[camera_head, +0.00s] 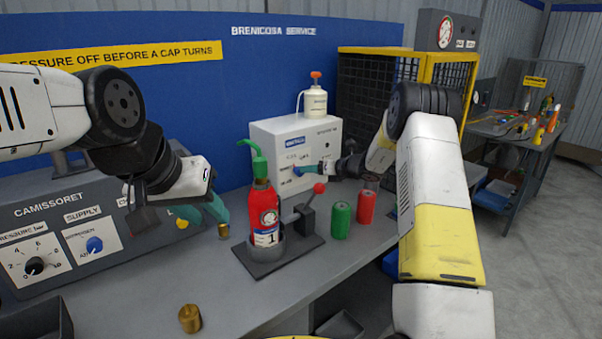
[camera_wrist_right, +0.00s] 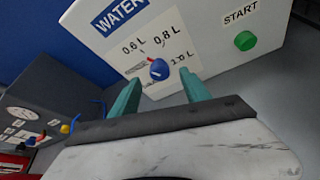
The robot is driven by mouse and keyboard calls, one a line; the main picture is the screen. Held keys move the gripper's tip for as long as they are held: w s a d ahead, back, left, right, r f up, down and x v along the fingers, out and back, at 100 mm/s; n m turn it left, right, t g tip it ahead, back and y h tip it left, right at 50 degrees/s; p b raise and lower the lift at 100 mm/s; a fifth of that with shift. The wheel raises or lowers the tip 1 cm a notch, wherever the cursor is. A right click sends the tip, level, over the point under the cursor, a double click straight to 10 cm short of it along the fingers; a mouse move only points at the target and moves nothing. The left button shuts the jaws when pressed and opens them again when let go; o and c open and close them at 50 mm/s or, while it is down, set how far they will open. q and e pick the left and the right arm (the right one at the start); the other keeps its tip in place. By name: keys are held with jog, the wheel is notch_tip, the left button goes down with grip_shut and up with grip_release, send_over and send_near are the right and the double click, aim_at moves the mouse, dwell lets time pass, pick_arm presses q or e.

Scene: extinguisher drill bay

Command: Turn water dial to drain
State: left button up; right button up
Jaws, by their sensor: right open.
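The water dial (camera_wrist_right: 158,68) is a blue knob with a red pointer on the front of the white water unit (camera_head: 318,138). In the right wrist view the pointer tilts up and left. Labels 0.6 L, 0.8 L and 1.0 L surround the dial; a drain label is not legible. My right gripper (camera_wrist_right: 161,91) is open, its teal fingertips either side of the dial's line and seemingly short of it. In the head view my right gripper (camera_head: 310,169) is at the unit's front. My left gripper (camera_head: 207,211) hangs by the grey panel; its opening is unclear.
A red extinguisher (camera_head: 264,212) stands in a black fixture with a red-knobbed lever. Green (camera_head: 341,220) and red (camera_head: 366,207) cylinders stand to its right. Brass caps (camera_head: 190,318) lie on the bench. A green start button (camera_wrist_right: 245,41) is on the unit. A white bottle (camera_head: 315,101) stands on top.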

jog(key=x, duration=0.5)
jog(key=shift+w+a+f, duration=0.1)
jog(key=shift+w+a, duration=0.1)
jog(key=shift+a, duration=0.1)
grip_shut()
